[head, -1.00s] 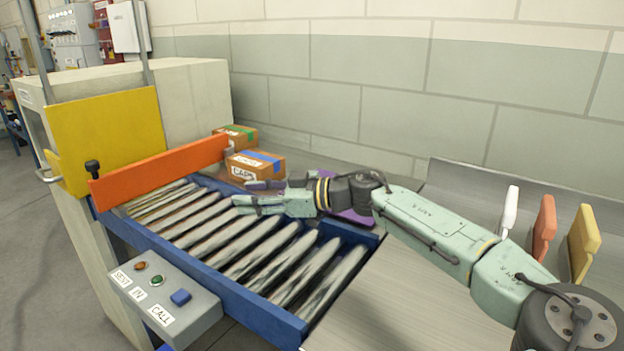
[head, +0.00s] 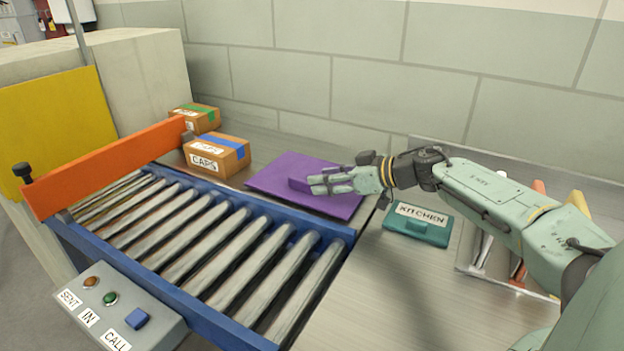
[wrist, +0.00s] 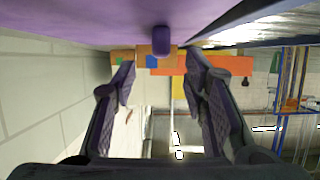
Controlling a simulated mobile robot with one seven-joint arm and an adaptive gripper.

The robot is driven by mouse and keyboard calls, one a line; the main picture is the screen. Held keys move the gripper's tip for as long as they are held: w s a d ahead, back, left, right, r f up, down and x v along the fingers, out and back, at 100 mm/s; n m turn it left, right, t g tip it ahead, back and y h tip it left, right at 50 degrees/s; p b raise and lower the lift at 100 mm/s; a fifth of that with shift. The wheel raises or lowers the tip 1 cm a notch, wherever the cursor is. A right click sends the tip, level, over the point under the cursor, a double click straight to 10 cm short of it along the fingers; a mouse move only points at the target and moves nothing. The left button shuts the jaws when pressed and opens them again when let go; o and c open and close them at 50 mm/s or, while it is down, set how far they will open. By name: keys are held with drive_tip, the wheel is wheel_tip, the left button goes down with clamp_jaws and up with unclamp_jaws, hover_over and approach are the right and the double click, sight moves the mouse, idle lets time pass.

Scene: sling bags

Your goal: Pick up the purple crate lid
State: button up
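The purple crate lid (head: 275,178) lies flat on the grey table behind the roller conveyor. Its raised purple handle (head: 299,184) is near the lid's middle. My gripper (head: 314,184) is low over the lid, its fingers pointing left at the handle and partly covering it. In the wrist view the two dark fingers are spread apart, so my gripper (wrist: 162,68) is open and empty. The handle (wrist: 161,40) shows centred ahead of the gap, under the purple lid surface (wrist: 80,22), which fills the top of the picture. I cannot tell whether the fingers touch the lid.
A box marked CAPS (head: 216,156) and another box (head: 194,118) stand left of the lid. The wall (head: 380,90) is behind.

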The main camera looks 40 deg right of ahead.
sight(306, 180)
drive_tip(key=p+x, duration=0.1)
drive_tip(key=x, duration=0.4)
drive_tip(key=shift+a+p, duration=0.1)
drive_tip(key=shift+p, duration=0.3)
drive_tip(key=shift+c, duration=0.4)
clamp_jaws()
